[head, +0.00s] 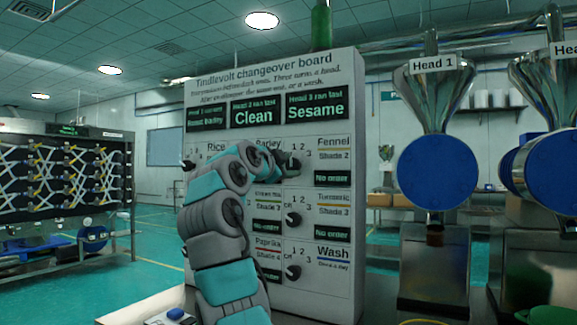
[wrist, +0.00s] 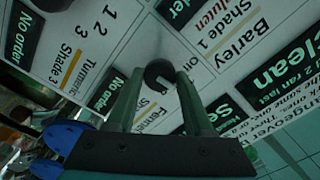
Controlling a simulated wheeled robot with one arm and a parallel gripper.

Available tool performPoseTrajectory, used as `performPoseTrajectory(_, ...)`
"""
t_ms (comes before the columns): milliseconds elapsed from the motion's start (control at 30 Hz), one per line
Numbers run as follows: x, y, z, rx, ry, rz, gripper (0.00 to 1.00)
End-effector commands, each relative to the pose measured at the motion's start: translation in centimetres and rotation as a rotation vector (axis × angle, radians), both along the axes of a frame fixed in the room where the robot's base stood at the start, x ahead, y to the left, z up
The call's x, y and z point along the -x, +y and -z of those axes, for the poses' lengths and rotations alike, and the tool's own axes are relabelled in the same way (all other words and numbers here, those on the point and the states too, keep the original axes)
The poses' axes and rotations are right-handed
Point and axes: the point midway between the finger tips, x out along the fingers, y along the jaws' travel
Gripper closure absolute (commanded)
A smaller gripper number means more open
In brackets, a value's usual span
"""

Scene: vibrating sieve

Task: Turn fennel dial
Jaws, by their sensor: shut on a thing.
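The Fennel panel (head: 334,155) is at the top right of the white changeover board, with a "Shade 2" label and a dark "No order" display (head: 332,178). My gripper (head: 298,166) reaches the panel's dial, and the arm hides most of that dial in the head view. In the wrist view the black round Fennel dial (wrist: 159,73) sits between the two green fingers of my gripper (wrist: 160,84). The fingers are shut on the dial. A small pale mark shows on its face. Which number it points to cannot be told.
The Turmeric dial (head: 293,218) and Wash dial (head: 293,272) sit below. My arm covers parts of the Rice, Barley and Paprika panels. Displays above read Clean (head: 254,112) and Sesame (head: 315,107). The Head 1 hopper (head: 434,95) stands right of the board.

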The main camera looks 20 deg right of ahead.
Motion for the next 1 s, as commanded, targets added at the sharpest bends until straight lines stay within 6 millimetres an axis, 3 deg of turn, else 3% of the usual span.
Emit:
performPoseTrajectory(500,0.04,-0.04,-0.01,-0.227,-0.290,0.000,1.00)
performPoseTrajectory(1000,0.03,-0.09,-0.01,-0.279,-0.358,0.001,1.00)
